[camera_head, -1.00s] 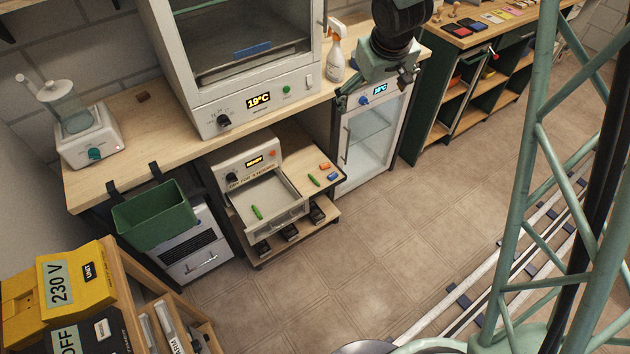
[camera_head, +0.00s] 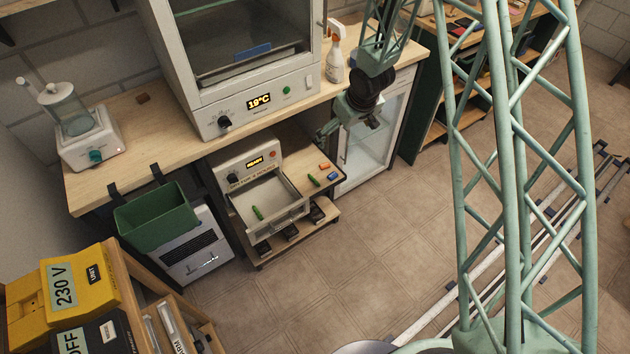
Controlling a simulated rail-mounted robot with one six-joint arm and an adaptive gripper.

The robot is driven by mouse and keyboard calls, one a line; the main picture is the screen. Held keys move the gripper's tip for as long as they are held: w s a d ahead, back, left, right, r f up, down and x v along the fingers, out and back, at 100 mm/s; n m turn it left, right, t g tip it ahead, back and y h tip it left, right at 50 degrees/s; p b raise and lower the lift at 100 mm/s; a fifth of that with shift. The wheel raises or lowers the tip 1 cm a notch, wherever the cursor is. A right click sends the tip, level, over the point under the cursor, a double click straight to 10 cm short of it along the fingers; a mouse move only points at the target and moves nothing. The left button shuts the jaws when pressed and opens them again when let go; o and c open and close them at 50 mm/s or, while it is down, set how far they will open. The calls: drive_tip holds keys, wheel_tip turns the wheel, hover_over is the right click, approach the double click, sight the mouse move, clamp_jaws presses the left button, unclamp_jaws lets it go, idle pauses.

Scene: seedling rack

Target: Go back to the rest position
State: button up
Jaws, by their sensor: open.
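My gripper (camera_head: 324,133) is small and partly dark in view, at the end of my pale green arm. It hangs in front of the bench edge, above the right side of the low drawer unit and left of the glass-door fridge (camera_head: 362,160). It is open, with nothing seen in it. My wrist and the dark joint hide part of the fridge and its display.
An open drawer (camera_head: 287,212) holds a green stick; another green, an orange and a blue piece lie on the board (camera_head: 318,165) beside it. A spray bottle (camera_head: 334,55) stands on the bench (camera_head: 140,150). A green bin (camera_head: 155,216) hangs left.

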drive_tip(key=a+f, duration=0.2)
drive_tip(key=f, duration=0.4)
drive_tip(key=s+a+f+y, duration=0.1)
drive_tip(key=a+f, duration=0.1)
drive_tip(key=f, duration=0.5)
drive_tip(key=shift+a+n+g, duration=0.3)
drive_tip(key=shift+n, duration=0.1)
drive_tip(key=shift+f, duration=0.2)
drive_tip(key=b+x, duration=0.4)
drive_tip(key=x, duration=0.5)
drive_tip(key=shift+a+f, duration=0.15)
drive_tip(key=shift+f, duration=0.15)
drive_tip(key=shift+r, duration=0.1)
drive_tip(key=p+v, duration=0.4)
drive_tip(key=v, duration=0.5)
drive_tip(key=shift+d+r, duration=0.2)
drive_tip(key=shift+r, duration=0.15)
drive_tip(key=shift+s, duration=0.1)
idle(0.5)
